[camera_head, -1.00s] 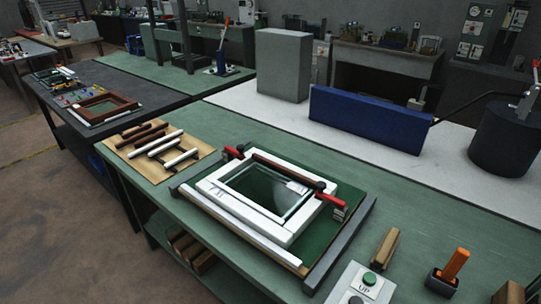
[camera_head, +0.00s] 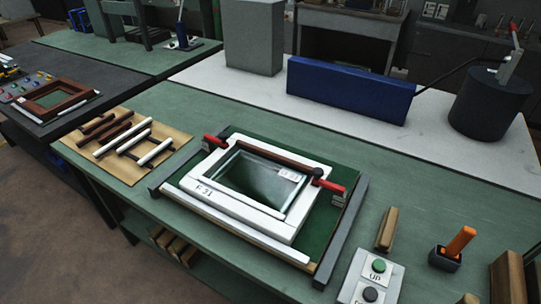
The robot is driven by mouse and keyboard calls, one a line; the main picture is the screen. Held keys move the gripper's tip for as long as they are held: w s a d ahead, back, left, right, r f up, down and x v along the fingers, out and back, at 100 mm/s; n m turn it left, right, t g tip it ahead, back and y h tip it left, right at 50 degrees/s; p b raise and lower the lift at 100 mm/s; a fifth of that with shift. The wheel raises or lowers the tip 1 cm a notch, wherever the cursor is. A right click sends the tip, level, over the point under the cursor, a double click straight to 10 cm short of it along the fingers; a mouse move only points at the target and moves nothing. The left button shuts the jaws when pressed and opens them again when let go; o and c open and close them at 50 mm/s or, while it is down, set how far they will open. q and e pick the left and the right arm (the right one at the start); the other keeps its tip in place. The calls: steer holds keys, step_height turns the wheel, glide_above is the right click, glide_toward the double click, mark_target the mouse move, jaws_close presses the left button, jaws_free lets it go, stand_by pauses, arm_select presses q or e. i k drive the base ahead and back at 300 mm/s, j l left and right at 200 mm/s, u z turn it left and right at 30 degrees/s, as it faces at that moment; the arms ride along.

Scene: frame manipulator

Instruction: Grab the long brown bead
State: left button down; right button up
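Several dark brown and white beads lie side by side on a tan board (camera_head: 146,180) at the left of the green bench. Dark brown beads (camera_head: 98,125) lie toward the board's left and middle, among white beads (camera_head: 155,152). Which brown one is longest is hard to tell at this size. Another long brown strip (camera_head: 270,156) lies along the far side of the white frame (camera_head: 230,205), between two red-handled clamps (camera_head: 333,187). Neither of my grippers is in view.
The white frame with glass sits on a green fixture with grey side rails (camera_head: 343,230). At right are a button box (camera_head: 372,275), a wooden block (camera_head: 387,229) and an orange-handled tool (camera_head: 460,241). A blue panel (camera_head: 350,90) stands behind. A brown frame (camera_head: 55,97) lies on the dark table.

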mark_target(285, 161)
steer(key=z, duration=0.25)
steer(key=i+j+z, duration=0.25)
steer(key=j, duration=0.25)
steer(key=j+z, duration=0.25)
steer(key=j, duration=0.3)
steer(key=i+j+z, duration=0.1)
steer(key=j+z, duration=0.2)
steer(key=j, duration=0.25)
